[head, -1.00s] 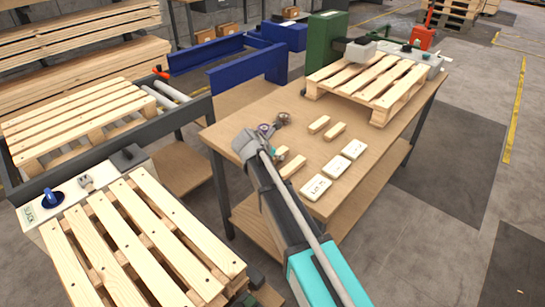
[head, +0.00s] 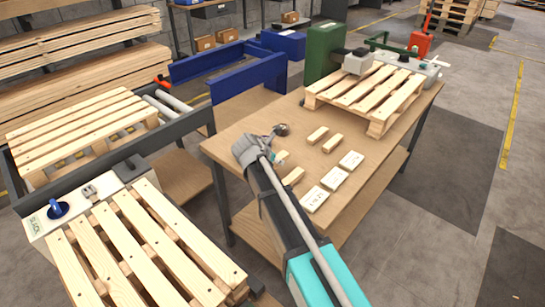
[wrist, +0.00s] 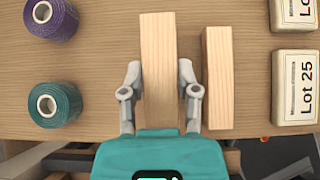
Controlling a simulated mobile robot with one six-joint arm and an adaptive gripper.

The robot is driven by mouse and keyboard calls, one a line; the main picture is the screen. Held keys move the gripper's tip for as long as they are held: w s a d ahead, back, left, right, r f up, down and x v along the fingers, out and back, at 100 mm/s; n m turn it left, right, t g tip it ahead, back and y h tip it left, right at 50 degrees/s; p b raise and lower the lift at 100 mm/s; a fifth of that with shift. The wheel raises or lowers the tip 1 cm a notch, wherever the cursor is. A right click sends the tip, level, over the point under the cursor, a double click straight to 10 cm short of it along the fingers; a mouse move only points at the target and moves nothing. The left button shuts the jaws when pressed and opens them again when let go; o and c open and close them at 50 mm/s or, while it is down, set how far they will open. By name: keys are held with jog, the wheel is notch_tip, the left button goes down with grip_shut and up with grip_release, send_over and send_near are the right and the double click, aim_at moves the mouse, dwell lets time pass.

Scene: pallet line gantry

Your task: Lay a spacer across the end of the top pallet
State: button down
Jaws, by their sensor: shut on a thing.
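My gripper (wrist: 159,75) is shut on a pale wooden spacer (wrist: 157,40), one finger on each long side, over the wooden table. A second spacer (wrist: 217,75) lies just right of it, apart from the right finger. In the head view my gripper (head: 258,150) is over the table's near left part, and its fingertips are mostly hidden. More spacers (head: 318,135) lie beyond it. One slatted pallet (head: 365,84) stands on the far end of the table. Another pallet (head: 140,250) is at the lower left; what lies under it is mostly hidden.
Purple (wrist: 51,18) and teal (wrist: 55,104) spools are left of my gripper. White blocks marked Lot 25 (wrist: 295,88) lie at the right. A third pallet (head: 80,130) sits by rollers. A control box (head: 80,203) borders the near pallet. Open floor lies right.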

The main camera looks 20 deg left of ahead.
jog(key=s+d+r+p, duration=0.6)
jog(key=s+r+p, duration=0.1)
jog(key=s, duration=0.4)
jog(key=shift+s+d+r+p, duration=0.15)
jog(key=shift+d+r+p, duration=0.2)
jog(key=shift+r, duration=0.5)
jog(key=shift+a, duration=0.15)
notch_tip(320, 180, up, 4)
jog(key=p, duration=0.3)
jog(key=shift+s+f, duration=0.15)
jog(key=shift+f, duration=0.1)
